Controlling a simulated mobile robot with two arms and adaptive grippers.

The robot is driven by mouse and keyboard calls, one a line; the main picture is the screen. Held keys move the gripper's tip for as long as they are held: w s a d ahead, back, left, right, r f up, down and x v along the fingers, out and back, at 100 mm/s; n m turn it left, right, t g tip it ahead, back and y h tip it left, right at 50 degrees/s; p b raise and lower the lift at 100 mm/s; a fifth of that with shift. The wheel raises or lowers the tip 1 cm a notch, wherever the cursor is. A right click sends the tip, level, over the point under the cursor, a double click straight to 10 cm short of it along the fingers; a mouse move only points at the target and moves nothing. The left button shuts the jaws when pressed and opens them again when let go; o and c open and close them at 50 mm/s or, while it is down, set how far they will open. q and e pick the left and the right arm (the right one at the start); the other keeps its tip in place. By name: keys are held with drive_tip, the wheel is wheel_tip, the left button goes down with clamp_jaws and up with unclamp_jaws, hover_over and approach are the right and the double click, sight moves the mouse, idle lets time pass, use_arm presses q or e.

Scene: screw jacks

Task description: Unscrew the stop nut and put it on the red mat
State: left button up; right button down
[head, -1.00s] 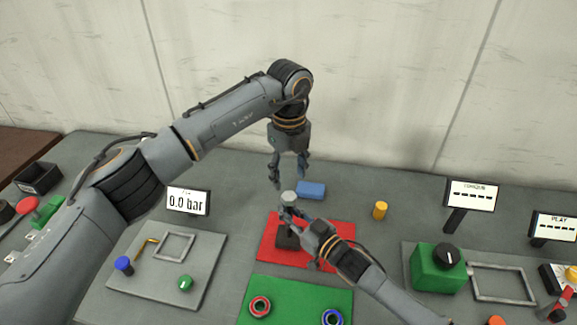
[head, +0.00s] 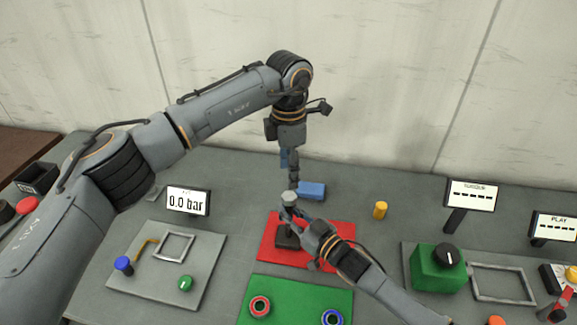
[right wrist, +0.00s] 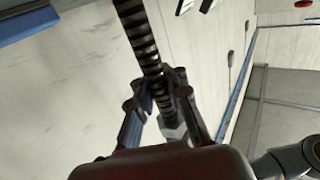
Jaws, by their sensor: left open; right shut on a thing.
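The screw jack has a dark base (head: 287,240) on the red mat (head: 335,258). A pale grey round piece (head: 289,197), which looks like the stop nut, is at its top. My left gripper (head: 293,182) points down just above this piece. It is open, but its fingers are seen edge-on; I cannot tell whether they touch it. My right gripper (head: 294,218) is shut on the jack's screw below the piece. In the right wrist view the threaded screw (right wrist: 138,35) passes between the fingers, with a grey part (right wrist: 173,128) partly hidden by them.
A blue block (head: 312,190) lies behind the jack, and a yellow cylinder (head: 380,210) stands to the right. A green mat (head: 292,302) with red and blue rings is in front. Panels with displays stand on both sides.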

sight(290, 196)
use_arm(q)
drive_tip(key=m, duration=0.4)
drive_tip(key=shift+r+m, duration=0.15)
drive_tip(key=shift+m, duration=0.15)
use_arm(e)
drive_tip(key=shift+d, duration=0.1)
use_arm(q)
drive_tip(key=shift+f, duration=4)
use_arm(e)
drive_tip(key=shift+w+r, duration=0.1)
use_arm(q)
clamp_jaws()
drive_tip(key=n, duration=0.5)
drive_tip(key=shift+s+n, duration=0.1)
drive_tip(key=shift+n, duration=0.3)
drive_tip(key=n, duration=0.4)
drive_tip(key=shift+d+n, duration=0.1)
drive_tip(key=shift+n, duration=0.2)
drive_tip(key=shift+r, duration=0.2)
